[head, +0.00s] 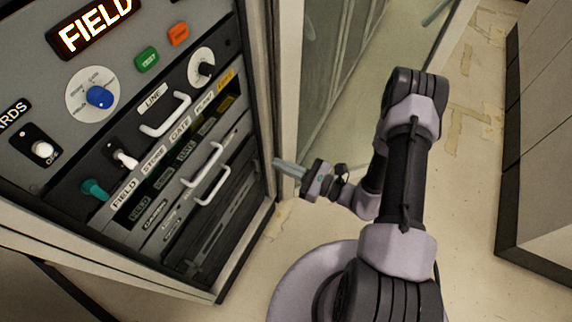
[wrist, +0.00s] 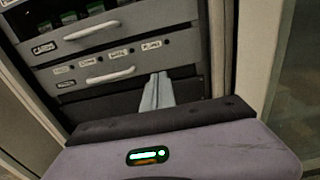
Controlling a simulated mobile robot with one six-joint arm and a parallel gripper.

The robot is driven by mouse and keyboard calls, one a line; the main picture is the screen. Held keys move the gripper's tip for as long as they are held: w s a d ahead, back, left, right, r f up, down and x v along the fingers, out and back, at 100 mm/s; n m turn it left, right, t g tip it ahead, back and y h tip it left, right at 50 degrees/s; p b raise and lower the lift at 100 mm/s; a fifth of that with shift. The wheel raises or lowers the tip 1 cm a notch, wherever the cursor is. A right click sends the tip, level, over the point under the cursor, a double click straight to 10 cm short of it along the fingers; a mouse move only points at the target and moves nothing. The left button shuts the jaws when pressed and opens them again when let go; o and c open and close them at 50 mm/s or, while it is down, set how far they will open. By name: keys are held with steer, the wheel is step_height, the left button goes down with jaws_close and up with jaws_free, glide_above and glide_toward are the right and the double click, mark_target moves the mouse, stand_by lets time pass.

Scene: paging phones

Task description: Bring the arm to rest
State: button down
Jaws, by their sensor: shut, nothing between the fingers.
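My gripper (head: 289,166) is in the middle of the head view, with my arm folded above my base. Its fingers point left toward the lower right edge of the rack cabinet (head: 240,262). The fingers are together with nothing between them. In the wrist view my gripper (wrist: 158,84) also shows shut, its fingertips in front of the lower drawers of the cabinet. I cannot tell the exact gap between the fingertips and the cabinet.
The cabinet front carries a lit FIELD sign (head: 92,28), a blue knob (head: 99,97), switches and white drawer handles (head: 206,175). A glass-panelled partition (head: 365,75) stands behind my arm. A grey cabinet (head: 540,150) stands at the right, with bare floor (head: 470,215) before it.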

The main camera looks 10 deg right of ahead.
steer(key=s+a+r+n+g, duration=0.35)
steer(key=r+n+g, duration=0.3)
steer(key=r, duration=0.25)
steer(key=s+a+r+n+g, duration=0.3)
steer(key=s+r+n+g, duration=0.3)
steer(key=r, duration=0.3)
steer(key=s+d+r+n+t+h, duration=0.6)
steer(key=r+n+h, duration=0.3)
steer(key=r+h, duration=0.2)
steer(key=shift+s+d+r+t+h, duration=0.25)
steer(key=shift+s+d+t+h, duration=0.15)
steer(key=shift+s+d, duration=0.35)
steer(key=shift+w+d, duration=0.1)
